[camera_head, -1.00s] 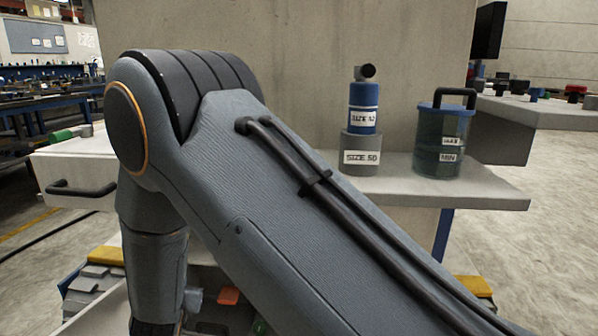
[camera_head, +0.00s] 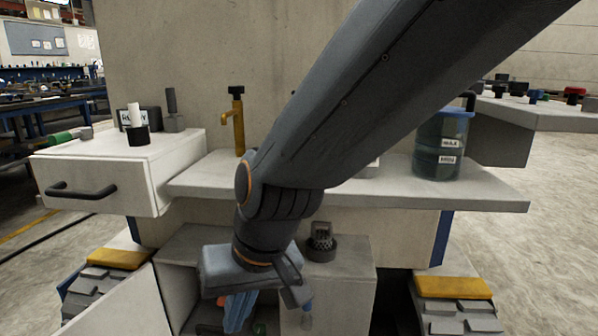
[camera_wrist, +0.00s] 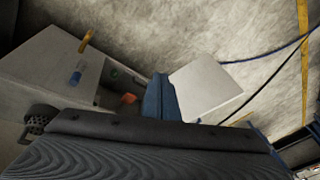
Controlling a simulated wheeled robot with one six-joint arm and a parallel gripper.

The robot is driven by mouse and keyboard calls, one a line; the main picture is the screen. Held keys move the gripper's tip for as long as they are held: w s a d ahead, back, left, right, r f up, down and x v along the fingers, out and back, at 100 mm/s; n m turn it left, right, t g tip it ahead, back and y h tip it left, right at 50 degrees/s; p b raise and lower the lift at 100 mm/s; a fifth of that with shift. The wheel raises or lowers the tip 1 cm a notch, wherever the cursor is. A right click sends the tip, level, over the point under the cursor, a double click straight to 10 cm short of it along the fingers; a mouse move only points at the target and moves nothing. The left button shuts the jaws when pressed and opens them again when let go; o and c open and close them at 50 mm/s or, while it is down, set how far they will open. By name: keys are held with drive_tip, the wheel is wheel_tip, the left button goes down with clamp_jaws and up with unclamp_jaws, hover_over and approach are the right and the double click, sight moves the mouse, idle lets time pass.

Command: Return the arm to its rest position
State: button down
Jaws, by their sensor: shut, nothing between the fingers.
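My arm (camera_head: 370,110) comes in from the upper right of the head view and slopes down and left across the worktop. Its wrist bends downward in front of the open cabinet.
A dark knurled knob (camera_head: 321,243) stands on the cabinet close to the wrist. A drawer (camera_head: 95,190) is pulled out at left. A yellow tap (camera_head: 237,122) and a blue-lidded jar (camera_head: 441,150) stand on the worktop (camera_head: 470,195).

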drive_tip(key=s+d+r+g+h, duration=0.1)
drive_tip(key=s+d+g+h, duration=0.1)
drive_tip(key=s+d, duration=0.65)
drive_tip(key=d+r+m+p, duration=0.2)
drive_tip(key=d+r+p, duration=0.8)
drive_tip(key=p, duration=0.7)
drive_tip(key=w+d+r+m+h+p, duration=0.1)
drive_tip(key=d+r+m+p, duration=0.2)
drive_tip(key=d+r+p, duration=0.7)
wheel_tip(320, 180, up, 6)
drive_tip(key=p, duration=0.7)
drive_tip(key=shift+d+h+p, duration=0.3)
drive_tip(key=shift+d, duration=0.05)
drive_tip(key=shift+f, duration=0.1)
